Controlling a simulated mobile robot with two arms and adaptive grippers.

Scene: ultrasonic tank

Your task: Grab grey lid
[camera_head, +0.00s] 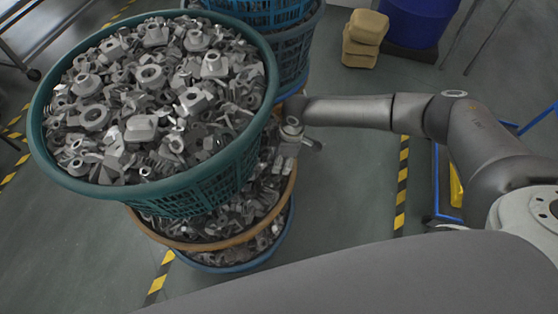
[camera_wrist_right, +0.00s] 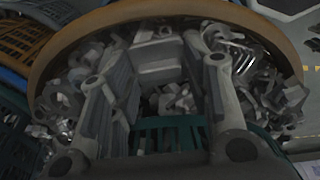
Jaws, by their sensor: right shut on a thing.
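My right gripper (camera_head: 286,160) reaches in from the right, low beside the teal basket (camera_head: 262,112), over the orange-rimmed basket (camera_head: 232,240) of grey metal parts below it. In the right wrist view its two fingers (camera_wrist_right: 160,62) flank a grey block-like piece with a flat top, which I take as the grey lid (camera_wrist_right: 158,52). The gripper is shut on it; the fingers and the shade hide part of its outline. Metal parts lie around and beneath. In the head view the piece cannot be made out clearly. My left gripper is not in view.
The teal basket, heaped with metal parts (camera_head: 140,128), stands on the stack. Blue baskets (camera_head: 290,45) stand behind it. Tan blocks (camera_head: 363,38) and a blue drum (camera_head: 415,25) are at the back. Floor (camera_head: 345,190) right of the stack is clear.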

